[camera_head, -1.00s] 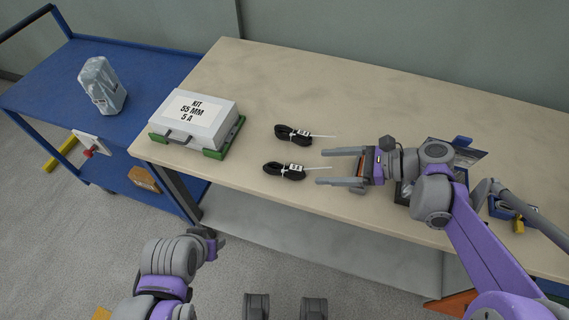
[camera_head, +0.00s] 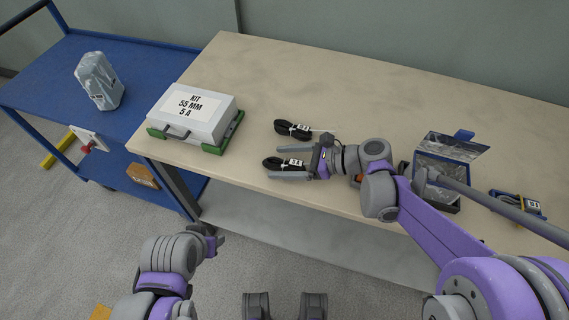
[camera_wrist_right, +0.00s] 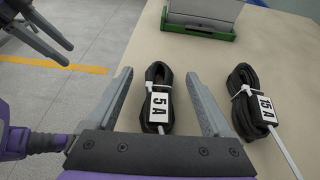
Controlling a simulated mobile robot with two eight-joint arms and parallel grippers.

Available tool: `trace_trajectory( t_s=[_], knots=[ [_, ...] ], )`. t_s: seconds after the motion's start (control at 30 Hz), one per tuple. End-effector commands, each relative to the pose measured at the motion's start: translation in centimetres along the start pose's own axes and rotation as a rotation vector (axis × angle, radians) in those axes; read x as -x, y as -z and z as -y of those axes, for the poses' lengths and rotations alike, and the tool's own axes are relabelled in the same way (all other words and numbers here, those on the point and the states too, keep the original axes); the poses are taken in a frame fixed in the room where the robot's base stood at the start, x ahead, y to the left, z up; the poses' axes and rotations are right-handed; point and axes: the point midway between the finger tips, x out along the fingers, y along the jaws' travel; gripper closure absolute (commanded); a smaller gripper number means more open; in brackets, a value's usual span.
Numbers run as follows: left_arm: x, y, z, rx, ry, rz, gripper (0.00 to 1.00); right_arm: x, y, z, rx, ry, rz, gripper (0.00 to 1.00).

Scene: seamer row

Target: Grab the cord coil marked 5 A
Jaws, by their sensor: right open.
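The black cord coil marked 5 A (camera_wrist_right: 156,88) lies on the table between the open fingers of my right gripper (camera_wrist_right: 160,95) in the right wrist view. In the head view this coil (camera_head: 276,163) is the nearer of two, and my right gripper (camera_head: 290,169) reaches it from the right, fingers on both sides. I cannot tell whether the fingers touch it. A second black coil, marked 15 A (camera_wrist_right: 251,95), lies to the right in the wrist view, outside the fingers; it is the farther coil in the head view (camera_head: 292,129).
A grey case labelled KIT 55 MM 5 A (camera_head: 190,108) sits on a green base (camera_head: 222,146) at the table's left. An open box (camera_head: 446,170) and a small blue item (camera_head: 517,205) are at the right. A blue cart (camera_head: 140,60) holds a grey wrapped object (camera_head: 99,81).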

Motion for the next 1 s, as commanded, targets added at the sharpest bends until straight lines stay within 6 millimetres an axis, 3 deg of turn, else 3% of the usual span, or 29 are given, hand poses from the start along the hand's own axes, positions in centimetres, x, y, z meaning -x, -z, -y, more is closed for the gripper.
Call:
trace_trajectory(
  t_s=[0.2,0.67,1.0],
  knots=[
    [0.01,0.00,0.00,0.000,0.000,0.000,0.50,-0.03,0.01,0.00,0.000,0.000,0.000,0.17],
    [0.01,0.00,0.00,0.000,0.000,0.000,0.50,-0.01,0.00,0.00,0.000,0.000,0.000,1.00],
    [0.04,0.02,0.00,0.000,0.000,0.000,0.50,0.05,-0.16,0.00,0.000,0.000,0.000,1.00]
  ],
)
